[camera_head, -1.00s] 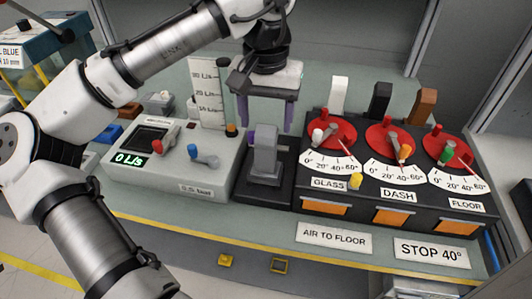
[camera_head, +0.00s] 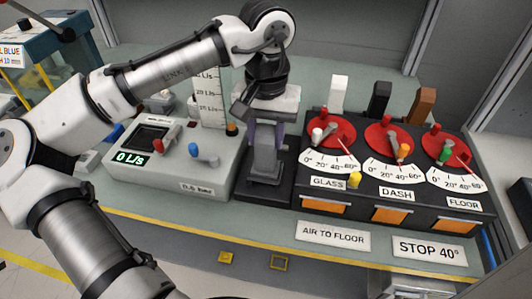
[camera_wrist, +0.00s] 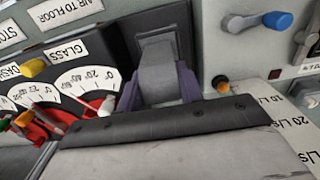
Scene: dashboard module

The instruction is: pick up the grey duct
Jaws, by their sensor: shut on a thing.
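The grey duct (camera_head: 265,160) stands upright on a dark base plate (camera_head: 243,189), between the flow meter box and the dial module. It also shows in the wrist view (camera_wrist: 158,75), between the purple fingers. My gripper (camera_head: 266,140) has come down from above, and its fingers are shut on the duct's sides. In the wrist view my gripper (camera_wrist: 160,95) has one finger on each side of the duct. The duct's upper part is partly hidden by the gripper body in the head view.
The grey meter box (camera_head: 180,165), with red and blue levers, stands close on the left. The dial module (camera_head: 392,190), with GLASS, DASH and FLOOR dials, stands close on the right. White, black and brown blocks stand behind it. The front counter carries AIR TO FLOOR and STOP 40° signs.

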